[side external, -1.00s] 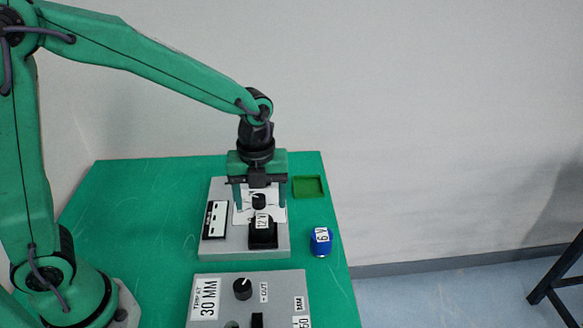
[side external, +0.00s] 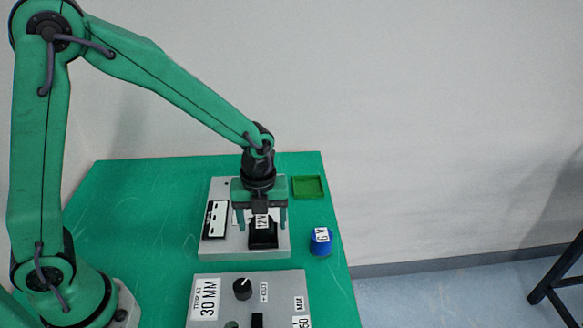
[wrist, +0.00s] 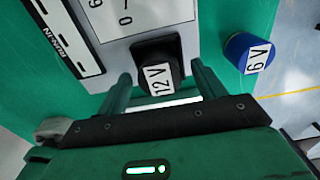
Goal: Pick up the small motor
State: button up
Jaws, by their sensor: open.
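A black piece labelled 12 V (side external: 261,222) sits in a black holder (side external: 263,241) on a grey panel. In the wrist view the 12 V piece (wrist: 157,79) lies between my fingers. A blue cylinder labelled 6 V (side external: 320,243) stands on the green table, right of the panel; it also shows in the wrist view (wrist: 248,52). Which of the two is the small motor, I cannot tell for sure. My gripper (side external: 262,226) is open, pointing down over the holder, one finger on each side of the 12 V piece, with gaps visible in the wrist view (wrist: 161,72).
The grey panel (side external: 222,247) bears a white-and-black label plate (side external: 215,219). A second grey panel (side external: 276,285) with a black knob (side external: 242,289) stands nearer the camera. A shallow green tray (side external: 308,187) lies at the back right. The table's left (side external: 140,215) is clear.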

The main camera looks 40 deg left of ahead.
aim_at(262, 222)
jog(key=shift+f, duration=0.65)
jog(key=c, duration=1.3)
jog(key=shift+r, duration=0.2)
jog(key=shift+r, duration=0.9)
notch_tip(262, 222, up, 2)
jog(key=shift+s+d+r, duration=0.1)
jog(key=shift+d+r, duration=0.05)
jog(key=shift+r, duration=0.05)
jog(key=s+d+r, duration=0.4)
jog(key=s+d, duration=0.1)
jog(key=s+d+r, duration=0.2)
jog(key=s, duration=0.1)
jog(key=shift+s+d+r, duration=0.1)
jog(key=shift+d+r, duration=0.15)
jog(key=shift+d, duration=0.15)
